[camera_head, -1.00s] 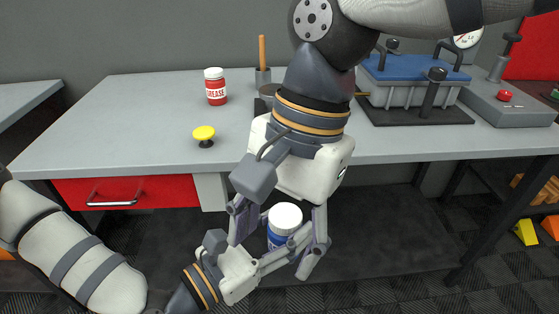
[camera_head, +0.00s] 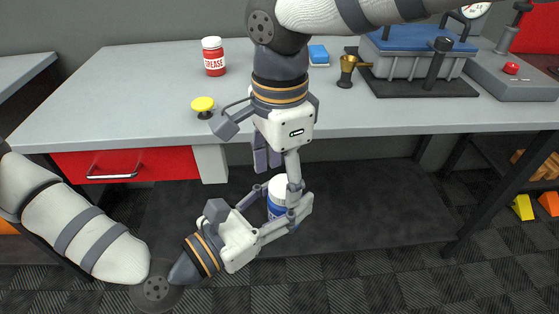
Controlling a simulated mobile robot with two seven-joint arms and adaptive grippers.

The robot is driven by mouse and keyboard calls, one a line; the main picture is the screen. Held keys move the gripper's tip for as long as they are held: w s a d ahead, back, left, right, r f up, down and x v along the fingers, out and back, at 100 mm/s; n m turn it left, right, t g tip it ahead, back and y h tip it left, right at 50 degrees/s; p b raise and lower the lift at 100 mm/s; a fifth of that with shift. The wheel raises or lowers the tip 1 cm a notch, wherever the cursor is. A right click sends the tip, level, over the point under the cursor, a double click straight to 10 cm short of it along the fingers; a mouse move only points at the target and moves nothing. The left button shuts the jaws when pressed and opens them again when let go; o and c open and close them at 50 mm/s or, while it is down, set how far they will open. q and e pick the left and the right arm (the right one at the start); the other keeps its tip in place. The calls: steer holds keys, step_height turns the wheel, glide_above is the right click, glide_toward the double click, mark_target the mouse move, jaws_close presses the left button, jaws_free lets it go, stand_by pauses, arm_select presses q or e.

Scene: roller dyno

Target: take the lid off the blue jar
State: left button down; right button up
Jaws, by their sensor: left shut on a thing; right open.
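The blue jar (camera_head: 275,209) with its white lid (camera_head: 279,186) is held in the air in front of the workbench. My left gripper (camera_head: 281,208) is shut on the jar's body from the lower left. My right gripper (camera_head: 277,172) points down from above, its open fingers at the height of the lid. One right finger passes in front of the lid and hides part of it. I cannot tell whether the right fingers touch the lid. The lid sits on the jar.
The grey workbench (camera_head: 130,95) stands behind the grippers, with a red drawer (camera_head: 125,165). On it are a red grease jar (camera_head: 214,56), a yellow knob (camera_head: 203,105), a brass cup (camera_head: 346,70), a blue-and-white block (camera_head: 318,55) and a blue-topped machine (camera_head: 415,55).

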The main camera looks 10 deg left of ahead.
steer(key=shift+w+r, duration=0.1)
steer(key=c, duration=1.2)
steer(key=shift+c, duration=0.2)
